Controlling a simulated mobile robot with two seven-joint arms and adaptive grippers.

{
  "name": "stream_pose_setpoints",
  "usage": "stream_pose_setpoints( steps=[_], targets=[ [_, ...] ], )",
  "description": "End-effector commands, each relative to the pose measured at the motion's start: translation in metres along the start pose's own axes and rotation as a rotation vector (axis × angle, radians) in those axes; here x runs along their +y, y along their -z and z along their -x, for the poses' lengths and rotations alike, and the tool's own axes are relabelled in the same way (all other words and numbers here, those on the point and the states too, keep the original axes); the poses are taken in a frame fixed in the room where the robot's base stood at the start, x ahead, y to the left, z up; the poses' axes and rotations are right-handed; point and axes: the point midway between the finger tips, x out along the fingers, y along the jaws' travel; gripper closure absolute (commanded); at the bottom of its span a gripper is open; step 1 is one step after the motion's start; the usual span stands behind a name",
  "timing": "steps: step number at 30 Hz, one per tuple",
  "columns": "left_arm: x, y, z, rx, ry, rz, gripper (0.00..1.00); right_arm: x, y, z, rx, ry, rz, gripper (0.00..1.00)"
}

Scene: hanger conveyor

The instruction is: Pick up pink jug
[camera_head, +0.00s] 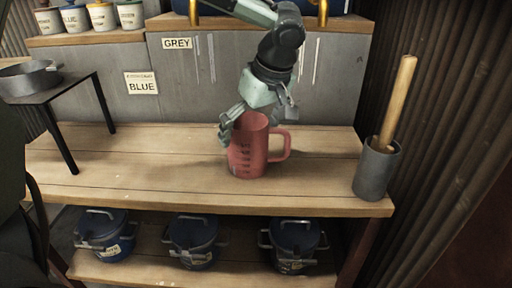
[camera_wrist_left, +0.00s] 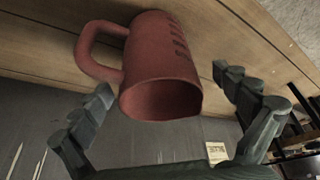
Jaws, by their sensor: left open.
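The pink jug (camera_head: 247,152) stands upright on the wooden table (camera_head: 100,172), its handle to the right and dark measuring marks on its side. In the left wrist view the jug (camera_wrist_left: 160,72) has its open mouth toward the camera, between the spread fingers. My left gripper (camera_head: 252,121) is open at the jug's rim, with one finger beside its left side and the other near its back right. The left wrist view shows the same open gripper (camera_wrist_left: 165,112). I cannot tell whether a finger touches the jug. My right gripper is not in view.
A grey cylinder with a wooden-handled tool (camera_head: 377,168) stands at the table's right end. A small dark table with a pan (camera_head: 30,78) is at the left. Several lidded pots (camera_head: 194,240) sit on the shelf below.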

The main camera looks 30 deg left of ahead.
Motion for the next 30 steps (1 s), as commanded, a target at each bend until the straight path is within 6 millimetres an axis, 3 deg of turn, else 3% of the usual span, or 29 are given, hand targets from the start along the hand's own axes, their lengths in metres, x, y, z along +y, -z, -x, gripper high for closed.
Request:
stream_pose_setpoints(
  steps=[9,17,30],
  targets=[
    [0.001,0.003,-0.043,-0.001,0.001,-0.001,0.01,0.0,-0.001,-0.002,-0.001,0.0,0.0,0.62],
    [0.002,0.003,-0.046,0.0,-0.001,0.0,0.01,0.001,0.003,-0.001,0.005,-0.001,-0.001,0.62],
    [0.002,0.003,-0.045,0.0,0.0,0.0,0.53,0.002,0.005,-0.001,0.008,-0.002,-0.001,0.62]
  ],
)
